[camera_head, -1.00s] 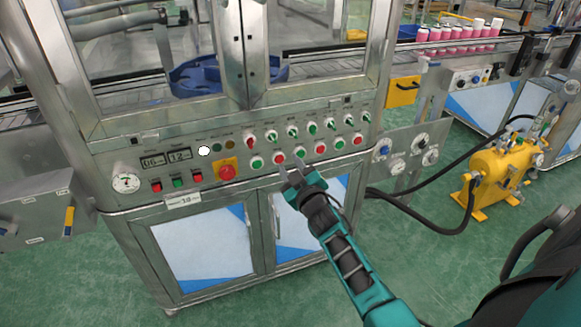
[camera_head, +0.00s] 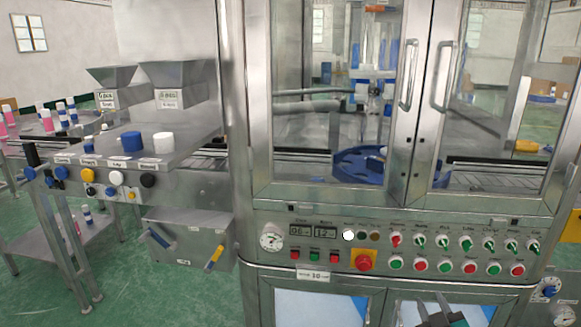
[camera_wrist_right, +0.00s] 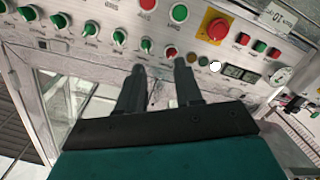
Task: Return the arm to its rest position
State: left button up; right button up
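My right gripper (camera_head: 435,302) shows at the bottom edge of the head view, in front of the machine's control panel (camera_head: 345,246) and below its lower row of buttons. In the right wrist view the gripper (camera_wrist_right: 160,72) has its two dark fingers apart with nothing between them. The panel shows beyond the fingertips, with a red emergency button (camera_wrist_right: 217,28) and several green and red knobs and buttons. I cannot tell the exact gap to the panel, but no contact shows. Most of my right arm is outside the head view. My left gripper is not in view.
The glazed cabinet with two door handles (camera_head: 408,75) rises above the panel. Two metal hoppers (camera_head: 180,75) and a bench with knobs stand left. A yellow-handled lever (camera_head: 216,256) sticks out left of the panel. Green floor (camera_head: 150,290) is free at lower left.

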jog(key=s+a+f+g+y, duration=0.2)
jog(key=s+a+f, duration=0.3)
jog(key=s+a, duration=0.3)
jog(key=s+a+f+m+g+y, duration=0.1)
jog(key=s+a+f+g+y, duration=0.2)
jog(key=s, duration=1.1)
jog(key=a+f, duration=0.2)
jog(key=a, duration=0.3)
jog(key=shift+s+g, duration=0.2)
jog(key=shift+g, duration=0.2)
jog(key=shift+a+f, duration=0.1)
